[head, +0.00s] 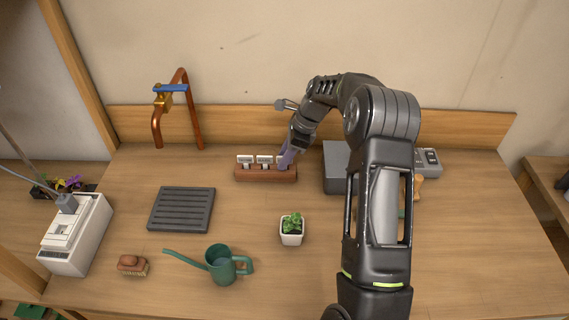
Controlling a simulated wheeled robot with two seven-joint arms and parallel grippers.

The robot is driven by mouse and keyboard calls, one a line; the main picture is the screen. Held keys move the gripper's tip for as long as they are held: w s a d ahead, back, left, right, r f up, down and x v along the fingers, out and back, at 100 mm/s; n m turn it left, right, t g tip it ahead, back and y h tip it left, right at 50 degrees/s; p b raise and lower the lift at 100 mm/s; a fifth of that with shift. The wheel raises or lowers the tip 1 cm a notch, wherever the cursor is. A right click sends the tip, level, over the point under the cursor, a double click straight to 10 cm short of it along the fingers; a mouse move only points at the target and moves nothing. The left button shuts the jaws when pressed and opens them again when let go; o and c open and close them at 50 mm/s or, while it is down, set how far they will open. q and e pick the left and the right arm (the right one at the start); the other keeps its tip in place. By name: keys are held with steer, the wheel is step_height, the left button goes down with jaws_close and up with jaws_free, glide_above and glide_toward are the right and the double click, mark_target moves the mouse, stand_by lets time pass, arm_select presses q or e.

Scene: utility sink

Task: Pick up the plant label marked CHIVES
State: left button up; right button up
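A reddish-brown holder (265,176) stands at the back middle of the wooden counter. Small white plant labels stand upright in it, among them the left label (244,159) and the middle label (264,160). Their lettering is too small to read, so I cannot tell which is CHIVES. My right gripper (284,161) reaches down from the upper right to the right end of the holder, with its purple fingers at the rightmost label, which they partly cover. I cannot tell whether the fingers are closed on that label. My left gripper is not in view.
A small potted succulent (291,230), a green watering can (222,264), a brush (132,265) and a dark slatted tray (181,209) are in front. A copper pipe tap (184,108) stands behind left. A grey box (337,166) is close right of the holder.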

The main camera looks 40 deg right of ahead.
jaws_close()
stand_by(0.4)
step_height(320, 180, up, 10)
steer(key=shift+p, duration=0.6)
stand_by(0.6)
